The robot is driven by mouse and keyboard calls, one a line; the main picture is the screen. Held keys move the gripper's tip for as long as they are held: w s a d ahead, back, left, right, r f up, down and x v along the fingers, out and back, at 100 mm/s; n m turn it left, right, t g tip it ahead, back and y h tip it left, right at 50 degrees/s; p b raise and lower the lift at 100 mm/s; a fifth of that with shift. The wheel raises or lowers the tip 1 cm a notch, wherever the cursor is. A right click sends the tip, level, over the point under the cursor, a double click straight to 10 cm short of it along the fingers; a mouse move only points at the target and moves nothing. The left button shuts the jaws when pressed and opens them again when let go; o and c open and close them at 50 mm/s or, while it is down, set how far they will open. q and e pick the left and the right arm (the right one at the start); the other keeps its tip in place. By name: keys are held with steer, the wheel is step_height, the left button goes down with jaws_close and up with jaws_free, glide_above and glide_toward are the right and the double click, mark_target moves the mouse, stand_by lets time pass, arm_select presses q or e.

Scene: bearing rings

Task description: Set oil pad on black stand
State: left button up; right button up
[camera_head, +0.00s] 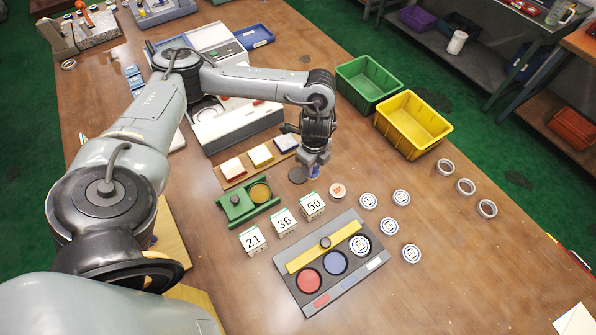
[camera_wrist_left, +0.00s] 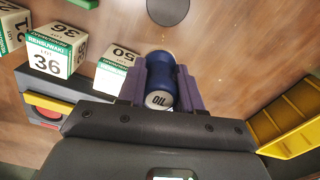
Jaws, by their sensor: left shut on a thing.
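My left gripper (camera_head: 314,163) is shut on the oil pad (camera_head: 314,173), a small blue cylinder. In the left wrist view the oil pad (camera_wrist_left: 160,80) sits between the purple fingers, with its pale end marked OIL facing the camera. The black stand (camera_head: 298,175) is a flat dark disc on the table, just left of the held pad in the head view. It also shows in the left wrist view (camera_wrist_left: 168,10), beyond the pad and apart from it in the picture. My right gripper is not in view.
Number blocks (camera_head: 283,221) and a green holder (camera_head: 236,206) lie nearby. A grey tray (camera_head: 283,262) with coloured wells is in front. Several rings (camera_head: 401,198) lie to the right. Green (camera_head: 366,82) and yellow (camera_head: 412,125) bins stand behind. The right-front table is mostly clear.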

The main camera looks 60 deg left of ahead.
arm_select(q)
steer(key=a+f, duration=0.1)
steer(key=a, duration=0.1)
steer(key=s+a+f, duration=0.2)
steer(key=a, duration=0.1)
steer(key=shift+a+f+b, duration=0.35)
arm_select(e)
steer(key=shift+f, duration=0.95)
arm_select(q)
steer(key=shift+w+f+b, duration=0.1)
steer(key=shift+f+b, duration=0.3)
steer(key=shift+f, duration=1.55)
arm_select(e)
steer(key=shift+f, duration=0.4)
arm_select(q)
steer(key=shift+f, duration=0.2)
steer(key=o, duration=0.9)
steer(key=shift+o, duration=0.2)
steer(key=shift+r, duration=0.15)
step_height(320, 180, up, 12)
steer(key=p, duration=0.3)
steer(key=shift+p, duration=0.4)
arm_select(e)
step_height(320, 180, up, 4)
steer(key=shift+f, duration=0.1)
